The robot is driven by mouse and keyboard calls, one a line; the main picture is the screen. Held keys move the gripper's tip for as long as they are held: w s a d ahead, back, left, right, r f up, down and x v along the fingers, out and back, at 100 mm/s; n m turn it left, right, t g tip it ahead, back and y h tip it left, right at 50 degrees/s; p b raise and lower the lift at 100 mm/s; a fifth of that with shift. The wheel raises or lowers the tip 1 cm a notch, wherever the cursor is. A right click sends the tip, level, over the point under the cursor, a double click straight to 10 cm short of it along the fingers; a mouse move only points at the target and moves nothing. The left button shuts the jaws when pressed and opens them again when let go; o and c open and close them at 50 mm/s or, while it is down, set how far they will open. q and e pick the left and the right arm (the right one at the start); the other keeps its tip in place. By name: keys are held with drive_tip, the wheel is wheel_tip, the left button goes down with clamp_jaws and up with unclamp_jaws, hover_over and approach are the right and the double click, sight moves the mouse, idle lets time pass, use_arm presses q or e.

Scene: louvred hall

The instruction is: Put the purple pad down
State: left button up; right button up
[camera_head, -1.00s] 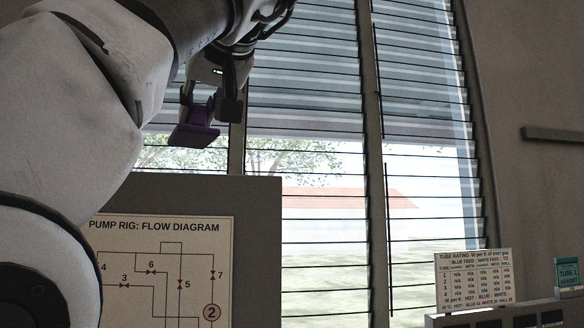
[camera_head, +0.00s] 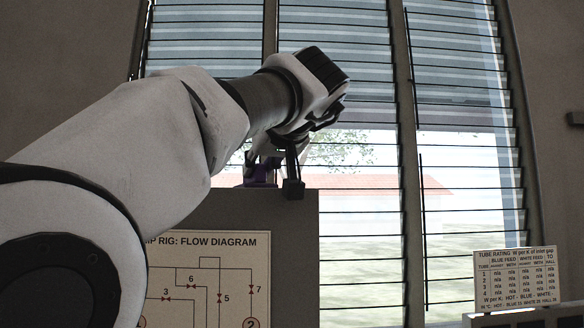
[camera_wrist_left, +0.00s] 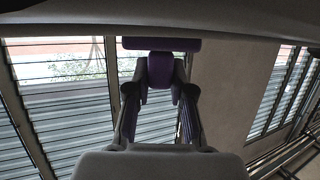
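The purple pad (camera_head: 262,174) is in my left gripper (camera_head: 274,180). In the head view it appears just above the top edge of the flow diagram board, partly hidden by my arm and the fingers. In the left wrist view the pad (camera_wrist_left: 160,43) shows as a wide purple bar with a block below it. The left gripper (camera_wrist_left: 160,82) has a finger on each side of that block and is shut on it. No surface under the pad is visible. My right gripper is not in view.
The grey board (camera_head: 301,260) carries the pump rig flow diagram (camera_head: 222,285). A tube rating sign (camera_head: 517,278) stands at the lower right. Louvred windows (camera_head: 340,80) fill the background. My left arm covers much of the left side.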

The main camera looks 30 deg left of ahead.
use_arm(q)
drive_tip(key=o, duration=0.3)
drive_tip(key=shift+o, duration=0.2)
drive_tip(key=shift+w+d, duration=0.1)
drive_tip(key=shift+r+p, duration=0.25)
drive_tip(key=shift+p, duration=0.05)
drive_tip(key=shift+b+v, duration=0.75)
drive_tip(key=shift+v, duration=0.4)
drive_tip(key=v, duration=0.9)
drive_tip(key=shift+s+d, duration=0.2)
drive_tip(key=shift+s, duration=0.05)
drive_tip(key=shift+r, duration=0.1)
drive_tip(key=shift+d, duration=0.1)
